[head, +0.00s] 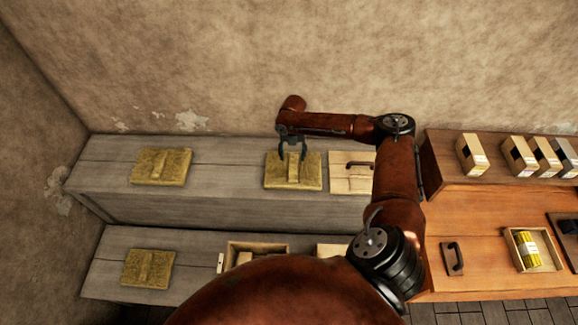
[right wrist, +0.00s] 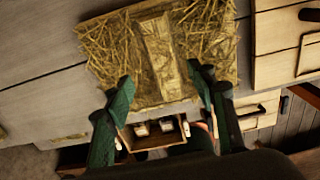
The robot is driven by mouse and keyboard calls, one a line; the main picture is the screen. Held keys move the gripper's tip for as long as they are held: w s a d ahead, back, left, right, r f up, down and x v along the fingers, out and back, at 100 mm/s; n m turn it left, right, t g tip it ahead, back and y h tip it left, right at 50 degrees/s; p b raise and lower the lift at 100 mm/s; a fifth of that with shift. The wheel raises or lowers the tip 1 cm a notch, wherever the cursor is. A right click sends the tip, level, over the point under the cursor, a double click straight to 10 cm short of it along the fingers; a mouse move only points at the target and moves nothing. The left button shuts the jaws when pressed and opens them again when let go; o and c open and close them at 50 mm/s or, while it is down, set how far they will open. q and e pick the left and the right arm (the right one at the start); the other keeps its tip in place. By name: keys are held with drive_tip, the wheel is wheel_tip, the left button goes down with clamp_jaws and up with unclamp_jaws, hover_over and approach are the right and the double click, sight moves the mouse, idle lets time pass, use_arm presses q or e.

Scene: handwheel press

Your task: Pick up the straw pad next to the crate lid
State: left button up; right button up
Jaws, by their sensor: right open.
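A straw pad (head: 308,180) with a raised strip along its middle lies on the upper grey wooden bench, directly left of the crate lid (head: 351,181), a pale wooden board with a dark handle. My right gripper (head: 292,154) is over the back part of this pad, with its fingers apart. In the right wrist view the straw pad (right wrist: 200,35) lies beyond the open fingers, its raised strip (right wrist: 162,55) between them; nothing is held. Whether the fingertips touch the pad, I cannot tell. The lid's edge shows at the right there (right wrist: 285,40). My left gripper does not show.
A second straw pad (head: 161,166) lies on the upper bench's left, a third (head: 148,268) on the lower bench. An open crate (head: 231,249) stands on the lower bench. Boxes (head: 472,155) stand on the orange bench at right. The wall rises behind.

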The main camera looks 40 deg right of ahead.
sight(293, 166)
drive_tip(key=shift+s+f, duration=0.3)
drive_tip(key=shift+f, duration=0.15)
drive_tip(key=shift+s+f+p, duration=0.4)
drive_tip(key=shift+f+p, duration=0.2)
drive_tip(key=f, duration=0.1)
drive_tip(key=w+f, duration=0.1)
drive_tip(key=f, duration=0.1)
drive_tip(key=shift+p, duration=0.3)
drive_tip(key=shift+s+d+f, duration=0.15)
drive_tip(key=shift+s+f, duration=0.05)
drive_tip(key=shift+f, duration=0.25)
drive_tip(key=shift+s, duration=0.1)
drive_tip(key=shift+w+f, duration=0.1)
drive_tip(key=shift+w, duration=0.1)
drive_tip(key=shift+c, duration=1.2)
drive_tip(key=shift+s, duration=0.1)
drive_tip(key=c, duration=1.1)
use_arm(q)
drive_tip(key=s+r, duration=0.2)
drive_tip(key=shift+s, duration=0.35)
use_arm(e)
clamp_jaws()
